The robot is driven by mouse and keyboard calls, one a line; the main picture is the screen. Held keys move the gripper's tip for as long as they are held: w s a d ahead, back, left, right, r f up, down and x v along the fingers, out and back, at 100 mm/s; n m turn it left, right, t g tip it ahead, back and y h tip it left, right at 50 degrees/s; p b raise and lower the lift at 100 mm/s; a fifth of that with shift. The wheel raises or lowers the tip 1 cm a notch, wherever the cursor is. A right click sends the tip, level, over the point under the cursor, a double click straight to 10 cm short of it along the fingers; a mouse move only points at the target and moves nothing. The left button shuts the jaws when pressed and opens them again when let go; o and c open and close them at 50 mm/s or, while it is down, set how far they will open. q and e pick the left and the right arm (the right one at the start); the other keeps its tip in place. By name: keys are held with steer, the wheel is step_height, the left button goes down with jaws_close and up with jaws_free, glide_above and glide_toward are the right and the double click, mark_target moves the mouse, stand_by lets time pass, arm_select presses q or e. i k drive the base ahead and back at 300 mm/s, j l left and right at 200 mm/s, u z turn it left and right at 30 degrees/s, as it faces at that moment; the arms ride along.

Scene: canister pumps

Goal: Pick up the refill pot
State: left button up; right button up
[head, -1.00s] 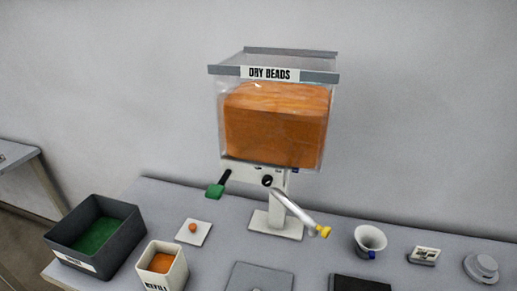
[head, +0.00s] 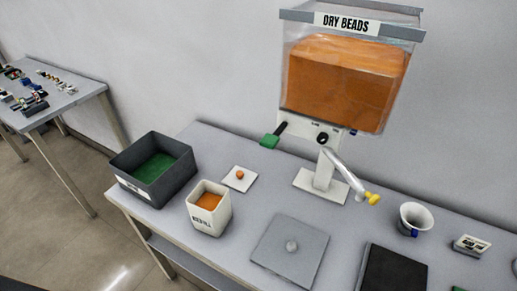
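The refill pot (head: 208,213) is a white, square, open-topped container with "REFILL" on its front and orange beads inside. It stands upright on the grey table (head: 262,204), right of a dark bin. Neither of my grippers is in the head view.
A dark bin (head: 136,187) with a green inside stands at the table's left end. The dry beads dispenser (head: 346,83) stands behind, with a white tile (head: 238,180) left of its base.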

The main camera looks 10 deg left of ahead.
mark_target(208, 205)
steer(key=k+l, duration=0.65)
steer(key=l, duration=0.15)
